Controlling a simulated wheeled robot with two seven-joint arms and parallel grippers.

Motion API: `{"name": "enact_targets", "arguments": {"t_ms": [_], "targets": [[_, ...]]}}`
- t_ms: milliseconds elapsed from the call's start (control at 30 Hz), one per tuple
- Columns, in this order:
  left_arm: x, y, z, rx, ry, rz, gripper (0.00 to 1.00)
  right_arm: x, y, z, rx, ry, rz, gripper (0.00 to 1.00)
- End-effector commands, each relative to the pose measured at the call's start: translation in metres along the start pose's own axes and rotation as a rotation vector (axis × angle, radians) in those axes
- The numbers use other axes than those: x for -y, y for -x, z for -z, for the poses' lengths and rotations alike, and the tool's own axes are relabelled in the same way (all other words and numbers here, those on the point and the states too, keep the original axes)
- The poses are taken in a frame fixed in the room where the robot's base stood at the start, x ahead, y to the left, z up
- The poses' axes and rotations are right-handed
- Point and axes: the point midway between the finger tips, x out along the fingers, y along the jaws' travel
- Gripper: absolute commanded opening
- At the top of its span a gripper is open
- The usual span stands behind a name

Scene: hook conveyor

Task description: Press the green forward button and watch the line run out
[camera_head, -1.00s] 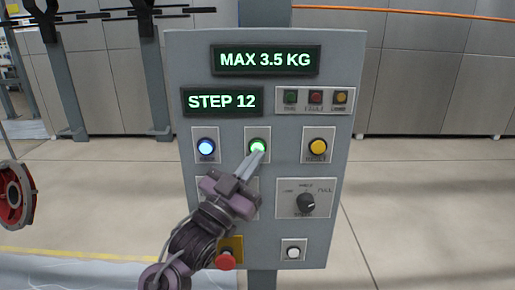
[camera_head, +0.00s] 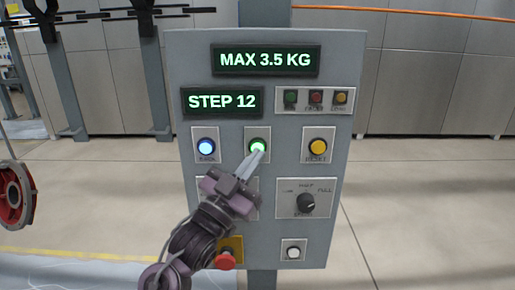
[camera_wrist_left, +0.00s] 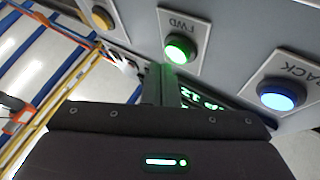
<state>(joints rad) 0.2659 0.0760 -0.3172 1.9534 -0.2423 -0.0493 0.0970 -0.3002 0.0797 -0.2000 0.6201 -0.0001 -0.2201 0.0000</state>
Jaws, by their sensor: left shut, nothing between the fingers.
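The green forward button (camera_head: 258,145) glows on the grey control panel (camera_head: 345,110). It also shows lit, beside its FWD label, in the left wrist view (camera_wrist_left: 180,48). My left gripper (camera_head: 257,154) is shut and empty, with its fingertips at the button's lower edge in the head view. In the left wrist view the shut fingers (camera_wrist_left: 162,72) end just beside the button. I cannot tell whether they touch it. The upper display (camera_head: 264,60) reads MAX 3.5 KG and the lower display (camera_head: 222,102) reads STEP 12. My right gripper is out of view.
A lit blue back button (camera_head: 206,147) is left of the green one, a yellow button (camera_head: 319,147) right. Below are a black selector knob (camera_head: 306,203), a white button (camera_head: 293,253) and a red mushroom button (camera_head: 225,261). A red wheel (camera_head: 13,196) is at the far left.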

Motion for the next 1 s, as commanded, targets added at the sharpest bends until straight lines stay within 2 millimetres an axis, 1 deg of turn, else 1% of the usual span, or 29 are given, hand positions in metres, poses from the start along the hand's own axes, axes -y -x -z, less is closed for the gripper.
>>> {"name": "enact_targets", "arguments": {"t_ms": [433, 1000], "targets": [[0.0044, -0.0061, -0.0039, 0.0, 0.0, 0.0, 0.0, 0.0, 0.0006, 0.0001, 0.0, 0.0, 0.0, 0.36], [0.0055, -0.0076, -0.0052, 0.0, 0.0, 0.0, 0.0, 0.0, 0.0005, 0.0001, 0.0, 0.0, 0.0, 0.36]]}}
